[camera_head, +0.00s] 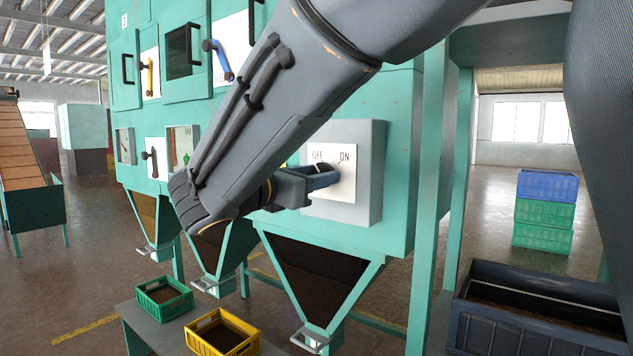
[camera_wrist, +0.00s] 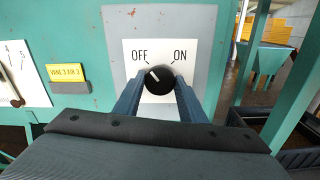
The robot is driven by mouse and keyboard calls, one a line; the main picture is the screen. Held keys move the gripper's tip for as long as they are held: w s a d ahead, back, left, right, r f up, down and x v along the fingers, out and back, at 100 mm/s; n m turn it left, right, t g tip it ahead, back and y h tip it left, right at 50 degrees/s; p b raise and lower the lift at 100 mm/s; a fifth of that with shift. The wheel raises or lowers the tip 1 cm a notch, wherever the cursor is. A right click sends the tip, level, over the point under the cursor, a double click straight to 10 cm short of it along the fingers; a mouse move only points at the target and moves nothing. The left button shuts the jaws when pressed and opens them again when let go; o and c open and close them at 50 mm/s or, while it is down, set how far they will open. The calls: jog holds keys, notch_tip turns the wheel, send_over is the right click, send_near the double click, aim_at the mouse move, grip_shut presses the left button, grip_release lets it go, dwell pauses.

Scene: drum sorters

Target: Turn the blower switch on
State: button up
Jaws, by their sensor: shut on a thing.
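The blower switch is a round black knob (camera_wrist: 160,75) on a white plate (camera_wrist: 190,70) marked OFF on the left and ON on the right. Its white pointer line leans up and left, towards OFF. My gripper (camera_wrist: 159,86) is shut on the knob, with one blue-grey finger on each side. In the camera_head view, my gripper (camera_head: 324,178) reaches the plate (camera_head: 345,187) from the left. There its fingers hide most of the knob.
The plate sits on a grey box (camera_head: 373,170) on the green machine. Below are hoppers (camera_head: 315,280), with a green crate (camera_head: 164,297) and a yellow crate (camera_head: 222,333) on a low table. A dark bin (camera_head: 535,310) stands at lower right. A yellow label (camera_wrist: 65,72) is left of the switch.

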jog(key=m+b, duration=1.6)
jog(key=b, duration=0.3)
jog(key=shift+f, duration=0.1)
jog(key=o, duration=1)
jog(key=shift+s+a, duration=0.1)
jog(key=v, duration=0.7)
jog(key=shift+s+a, duration=0.2)
jog(key=shift+s, duration=0.05)
